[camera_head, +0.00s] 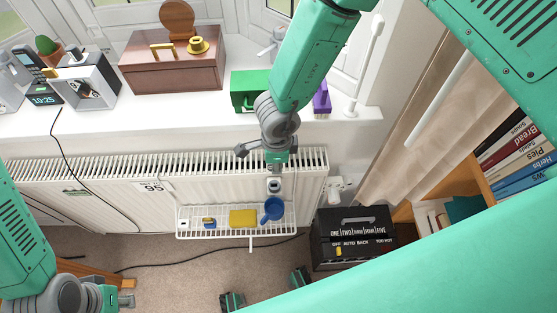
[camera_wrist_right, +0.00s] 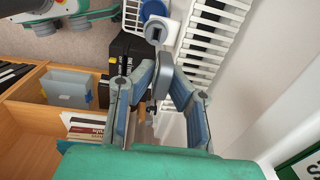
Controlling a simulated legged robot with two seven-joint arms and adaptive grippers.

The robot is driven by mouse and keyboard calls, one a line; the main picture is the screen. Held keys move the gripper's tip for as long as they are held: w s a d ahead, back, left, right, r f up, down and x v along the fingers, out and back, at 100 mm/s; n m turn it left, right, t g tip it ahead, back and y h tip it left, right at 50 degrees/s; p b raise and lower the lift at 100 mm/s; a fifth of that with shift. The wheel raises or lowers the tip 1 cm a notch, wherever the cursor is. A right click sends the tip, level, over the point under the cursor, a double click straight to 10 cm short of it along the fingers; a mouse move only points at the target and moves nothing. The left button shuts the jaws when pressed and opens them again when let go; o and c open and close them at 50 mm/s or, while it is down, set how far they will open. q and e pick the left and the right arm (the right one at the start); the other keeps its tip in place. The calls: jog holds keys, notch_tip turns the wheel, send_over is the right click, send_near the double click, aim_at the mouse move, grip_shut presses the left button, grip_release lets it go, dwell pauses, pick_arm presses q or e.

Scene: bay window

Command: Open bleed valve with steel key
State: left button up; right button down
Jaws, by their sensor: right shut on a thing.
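The white radiator (camera_head: 110,170) runs under the sill. My right gripper (camera_head: 275,166) is at its right part, in front of the fins. In the right wrist view my right gripper (camera_wrist_right: 160,70) has its fingers closed together on a grey metal piece, which appears to be the steel key (camera_wrist_right: 157,32); its rounded end has a dark opening. That end also shows below the gripper in the head view (camera_head: 274,184). I cannot make out the bleed valve or whether the key touches it. My left gripper (camera_head: 126,292) is low at the left, away from the radiator; its finger opening is unclear.
A white wire rack (camera_head: 186,232) on the radiator holds a yellow block (camera_head: 243,218) and a blue cup (camera_head: 272,208). A black box (camera_head: 350,240) stands at the right, beside a bookshelf (camera_head: 490,175). A wooden box (camera_head: 170,70) and green box (camera_head: 245,90) sit on the sill.

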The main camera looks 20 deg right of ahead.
jog(key=shift+a+r, duration=0.1)
jog(key=shift+a, duration=0.1)
notch_tip(320, 180, down, 5)
jog(key=b, duration=0.3)
jog(key=shift+r, duration=0.15)
jog(key=shift+d+f+b, duration=0.25)
jog(key=shift+f+b, duration=0.15)
jog(key=shift+f, duration=0.2)
jog(key=shift+a, duration=0.45)
jog(key=shift+d, duration=0.2)
jog(key=shift+s+d, duration=0.1)
jog(key=shift+d, duration=0.2)
jog(key=shift+a, duration=0.2)
jog(key=shift+a+p, duration=0.1)
jog(key=shift+p, duration=0.25)
